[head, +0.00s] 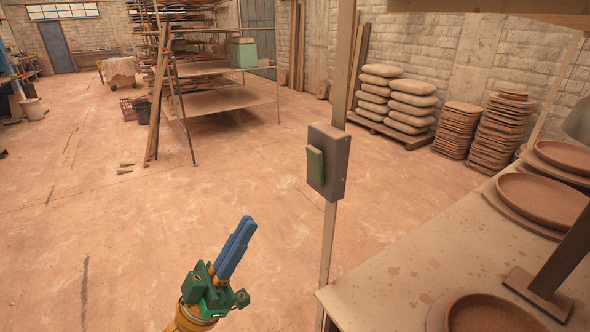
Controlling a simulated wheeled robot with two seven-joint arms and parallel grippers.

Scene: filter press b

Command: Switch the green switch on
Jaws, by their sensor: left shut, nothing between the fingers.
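The green switch (315,167) is a rocker on the left-facing side of a dark grey box (336,160). The box is fixed to a thin upright post (327,245) at the middle of the head view. My left gripper (246,226), with blue fingers and a green body, is below and to the left of the switch, apart from it. Its fingers are shut together and empty, pointing up and slightly right. Whether the rocker is tipped on or off is not clear. My right gripper is not in view.
A table (385,285) with clay plates (541,200) stands at the right, beside the post. Stacked sacks (410,103) and piles of clay discs (502,130) are behind. A shelf rack (215,98) stands at the back left. The floor to the left is open.

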